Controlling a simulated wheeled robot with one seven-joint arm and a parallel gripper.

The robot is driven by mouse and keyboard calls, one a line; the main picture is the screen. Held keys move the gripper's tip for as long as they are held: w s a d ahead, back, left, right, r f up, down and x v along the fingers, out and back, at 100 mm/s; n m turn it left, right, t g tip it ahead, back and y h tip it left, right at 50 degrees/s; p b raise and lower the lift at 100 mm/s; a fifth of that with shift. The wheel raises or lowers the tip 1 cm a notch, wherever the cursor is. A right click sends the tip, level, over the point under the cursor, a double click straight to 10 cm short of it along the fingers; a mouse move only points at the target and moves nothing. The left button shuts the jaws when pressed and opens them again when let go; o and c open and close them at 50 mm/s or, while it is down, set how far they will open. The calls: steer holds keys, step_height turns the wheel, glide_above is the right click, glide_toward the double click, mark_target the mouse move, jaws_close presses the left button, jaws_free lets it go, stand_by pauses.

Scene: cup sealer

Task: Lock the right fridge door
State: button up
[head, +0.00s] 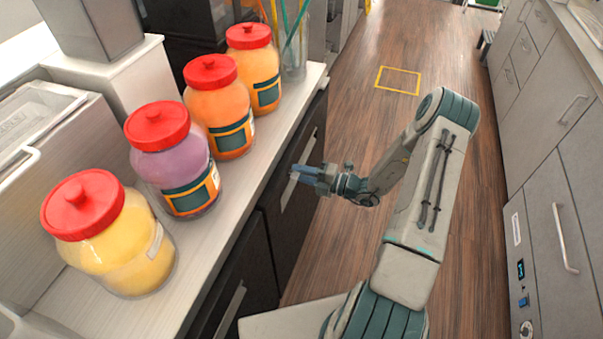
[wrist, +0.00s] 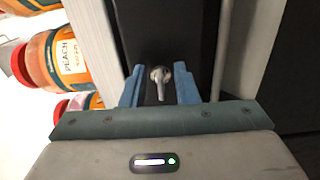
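Two dark fridge doors stand under the counter at left in the head view: a far one (head: 291,225) and a near one (head: 247,262). My gripper (head: 297,173) is at the upper part of the far door. In the wrist view, my gripper (wrist: 159,88) is open, with one blue finger on each side of a small silver key or lock knob (wrist: 159,83) on a dark surface. A gap shows between each finger and the knob. The knob is hidden in the head view. I cannot tell how deep the fingertips reach.
Several red-lidded jars (head: 176,160) stand along the counter (head: 215,225) above the doors. A silver handle (head: 232,308) is on the near door. Grey cabinets (head: 560,170) line the right side.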

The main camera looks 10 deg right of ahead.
steer(key=b+v, duration=0.3)
steer(key=v, duration=1)
steer(key=shift+s+d, duration=0.25)
steer(key=shift+d, duration=0.1)
steer(key=s+a+r+n+g+h, duration=0.2)
steer(key=s+a+r+n+g, duration=0.3)
steer(key=n, duration=0.5)
steer(key=s+a+r+n+g+h, duration=0.2)
steer(key=a+r+n+g, duration=0.45)
steer(key=n, duration=0.35)
steer(key=s+r+n+t+h, duration=0.4)
steer(key=s+r+n+h, duration=0.7)
steer(key=n, duration=1.2)
steer(key=shift+s+a+r+t, duration=0.2)
steer(key=shift+a+r+t, duration=0.2)
steer(key=shift+r, duration=0.45)
